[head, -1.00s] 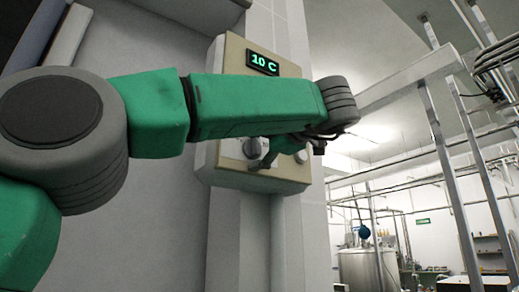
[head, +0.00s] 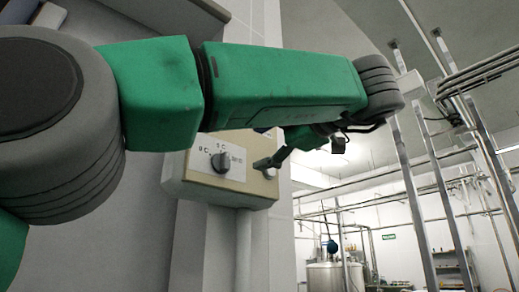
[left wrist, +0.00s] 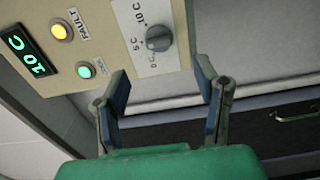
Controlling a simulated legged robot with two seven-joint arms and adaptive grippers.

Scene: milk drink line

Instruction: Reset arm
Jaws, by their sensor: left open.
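My left gripper (head: 270,163) is open and empty in the head view, close to the lower right part of a beige control box (head: 188,188). Its two fingers stand apart in the left wrist view (left wrist: 162,84), with nothing between them. The box's grey dial knob (head: 222,162) is to the left of the gripper and apart from it; it also shows beyond the fingers in the left wrist view (left wrist: 158,39). My green left arm hides the upper box in the head view. My right gripper is not in view.
In the left wrist view, the box has a display (left wrist: 27,50) reading 10 C, a lit yellow lamp (left wrist: 61,31) marked FAULT and a green lamp (left wrist: 84,71). Metal posts (head: 415,185) and a steel tank (head: 335,276) stand at the right.

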